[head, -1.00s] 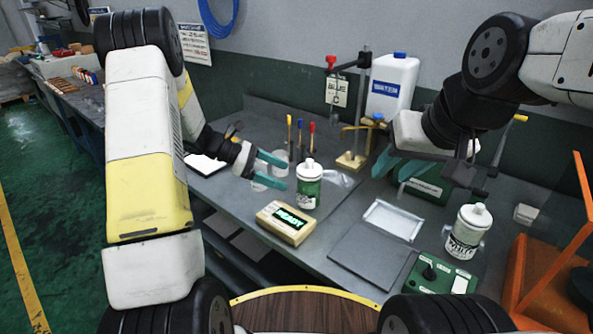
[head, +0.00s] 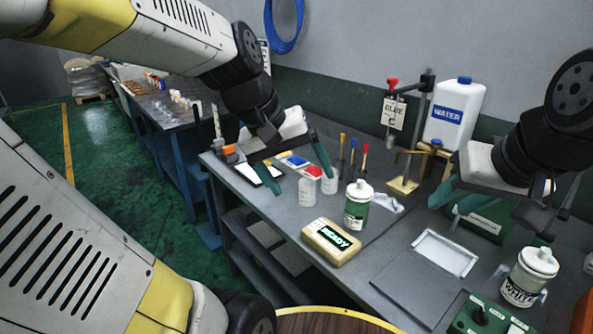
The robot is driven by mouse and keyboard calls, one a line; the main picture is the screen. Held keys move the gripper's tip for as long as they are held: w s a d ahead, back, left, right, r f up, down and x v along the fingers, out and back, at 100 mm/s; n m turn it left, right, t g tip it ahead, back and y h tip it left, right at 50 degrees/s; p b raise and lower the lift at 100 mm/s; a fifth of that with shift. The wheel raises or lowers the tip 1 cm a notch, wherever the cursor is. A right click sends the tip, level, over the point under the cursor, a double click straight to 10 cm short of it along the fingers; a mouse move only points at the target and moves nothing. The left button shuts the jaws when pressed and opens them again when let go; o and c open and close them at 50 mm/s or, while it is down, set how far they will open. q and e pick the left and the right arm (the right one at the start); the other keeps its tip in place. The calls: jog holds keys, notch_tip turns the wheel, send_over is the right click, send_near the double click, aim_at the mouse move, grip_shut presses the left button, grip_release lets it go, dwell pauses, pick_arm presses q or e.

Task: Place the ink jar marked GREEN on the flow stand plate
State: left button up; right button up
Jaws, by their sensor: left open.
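A white jar with a green band (head: 358,208) stands upright on the grey bench beside a beige box reading READY (head: 331,242); I cannot read its band. Another jar, marked WHITE (head: 530,277), stands at the front right. A stand with a dark post and red knob rises at the back; a small yellowish plate (head: 403,186) at its foot looks bare. I cannot tell whether this is the flow stand plate. My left gripper (head: 298,184) is open and empty, left of the green-banded jar. My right gripper (head: 453,206) is over the bench right of the yellowish plate, its jaws unclear.
Small clear cups (head: 307,190) and upright coloured-tip tools (head: 353,160) are near my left gripper. A WATER jug (head: 455,115) stands at the back. A pale tray (head: 445,253) and a green control box (head: 485,316) lie front right. A dark flat panel between them and the READY box is clear.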

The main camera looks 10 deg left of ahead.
pick_arm(q)
jog(key=s+m+t, duration=0.1)
jog(key=s+a+r+m+y, duration=0.1)
jog(key=s+a+m+t, duration=0.1)
jog(key=s, duration=0.1)
jog(key=shift+r+t+y, duration=0.25)
jog(key=shift+t+y, duration=0.05)
jog(key=shift+y, duration=0.1)
